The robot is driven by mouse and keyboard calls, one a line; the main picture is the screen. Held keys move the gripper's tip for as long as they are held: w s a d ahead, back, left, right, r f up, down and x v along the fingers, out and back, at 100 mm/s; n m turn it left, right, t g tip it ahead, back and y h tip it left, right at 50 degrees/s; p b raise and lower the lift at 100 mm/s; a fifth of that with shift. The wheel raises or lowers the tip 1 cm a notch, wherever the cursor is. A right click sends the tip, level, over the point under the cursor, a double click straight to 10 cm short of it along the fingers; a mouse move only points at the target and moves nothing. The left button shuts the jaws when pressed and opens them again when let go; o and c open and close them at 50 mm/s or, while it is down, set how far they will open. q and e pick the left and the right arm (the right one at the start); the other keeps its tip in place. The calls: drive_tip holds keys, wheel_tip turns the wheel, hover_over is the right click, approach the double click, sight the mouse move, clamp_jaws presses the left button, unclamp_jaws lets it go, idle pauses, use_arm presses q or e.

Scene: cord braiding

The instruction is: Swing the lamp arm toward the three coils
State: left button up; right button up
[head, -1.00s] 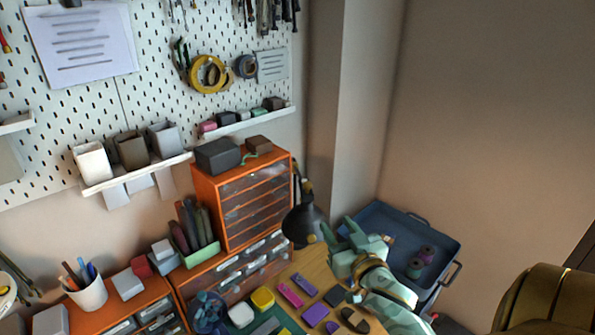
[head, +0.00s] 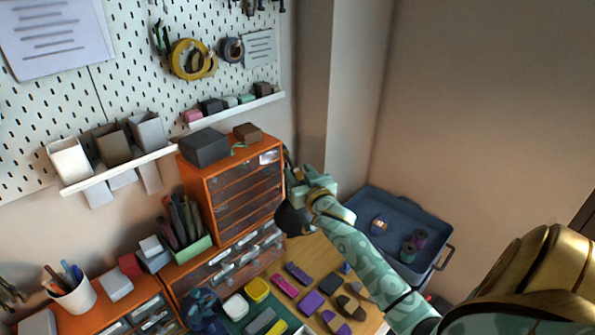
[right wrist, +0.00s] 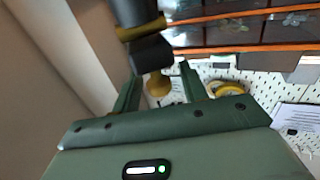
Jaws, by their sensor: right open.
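The dark lamp head (head: 291,219) hangs over the back of the wooden table, beside the orange drawers. My right gripper (head: 307,178) is open at the lamp, and its hand covers part of the lamp arm. In the right wrist view, dark lamp parts (right wrist: 151,53) with a gold ring lie between and just beyond the two green fingers (right wrist: 160,88). Whether a finger touches the lamp cannot be told. I cannot make out three coils for certain; dark purple and green spools (head: 409,249) sit in the blue tray. My left gripper is not in view.
The blue tray (head: 447,262) stands right of the table (head: 312,252). Small purple, pink and dark pieces lie on the table. The orange drawer cabinet (head: 200,185) stands close left of the lamp. A wall corner is behind it.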

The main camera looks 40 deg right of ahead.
drive_tip(key=shift+w+d, duration=0.25)
drive_tip(key=shift+w, duration=0.45)
drive_tip(key=shift+s, duration=0.1)
clamp_jaws()
drive_tip(key=shift+s+d+r+n+y+p, duration=0.1)
drive_tip(key=shift+s+d+n+y+p, duration=0.1)
drive_tip(key=shift+d+n+y+p, duration=0.25)
drive_tip(key=s+d+n+y, duration=0.2)
drive_tip(key=d+n+y, duration=0.1)
drive_tip(key=d+y, duration=0.2)
drive_tip(key=shift+s+d+t, duration=0.35)
drive_tip(key=shift+d+t, duration=0.05)
drive_tip(key=shift+d, duration=0.7)
